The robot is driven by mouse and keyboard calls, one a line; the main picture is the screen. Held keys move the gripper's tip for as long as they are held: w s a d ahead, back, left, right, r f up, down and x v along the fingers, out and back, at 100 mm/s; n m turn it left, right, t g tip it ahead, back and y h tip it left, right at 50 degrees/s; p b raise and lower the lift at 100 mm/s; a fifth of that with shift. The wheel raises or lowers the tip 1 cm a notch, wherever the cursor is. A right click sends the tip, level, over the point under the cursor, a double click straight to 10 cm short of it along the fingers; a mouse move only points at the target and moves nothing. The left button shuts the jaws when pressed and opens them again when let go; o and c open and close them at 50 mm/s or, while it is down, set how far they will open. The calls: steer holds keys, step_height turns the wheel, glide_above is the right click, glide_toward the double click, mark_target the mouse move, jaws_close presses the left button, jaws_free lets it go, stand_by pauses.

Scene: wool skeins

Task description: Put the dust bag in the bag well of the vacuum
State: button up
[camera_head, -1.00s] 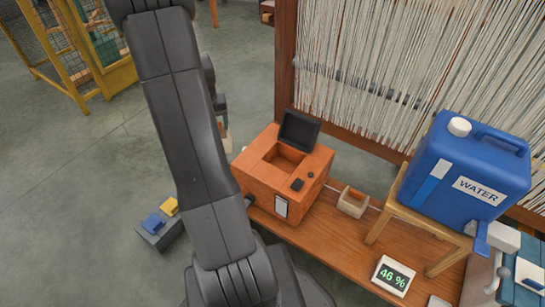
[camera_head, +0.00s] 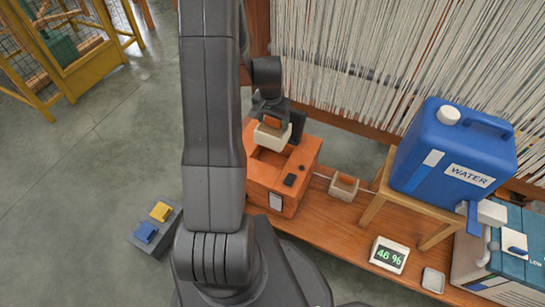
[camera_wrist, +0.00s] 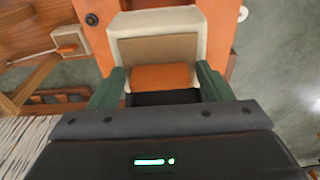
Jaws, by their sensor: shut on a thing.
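The dust bag (camera_head: 272,135), cream with an orange part, is held in my gripper (camera_head: 271,119) above the orange vacuum (camera_head: 262,180). In the wrist view my gripper's green fingers (camera_wrist: 160,84) stand on both sides of the bag's orange part, and the cream and tan bag (camera_wrist: 160,48) reaches out beyond them. The bag well (camera_head: 268,157) is the open square in the vacuum's top, partly hidden by the bag. The vacuum's dark lid (camera_head: 298,126) is raised behind, partly hidden by my gripper.
A similar cream and orange item (camera_head: 344,186) lies on the wooden bench (camera_head: 325,227) right of the vacuum. A blue water container (camera_head: 452,155) stands on a wooden stand. A display (camera_head: 389,254) reads 46 %. White loom threads (camera_head: 365,50) hang behind.

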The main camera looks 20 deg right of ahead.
mark_target(271, 129)
step_height(271, 129, down, 16)
steer(key=b, duration=0.3)
steer(key=shift+f+b, duration=0.15)
steer(key=shift+b, duration=0.3)
steer(key=o, duration=1.3)
steer(key=shift+c, duration=0.2)
steer(key=r+p, duration=0.1)
steer(key=r, duration=0.3)
steer(key=r+p, duration=0.1)
steer(key=r, duration=0.3)
steer(key=s+a+r+p, duration=0.1)
steer(key=r, duration=0.3)
steer(key=shift+r, duration=0.15)
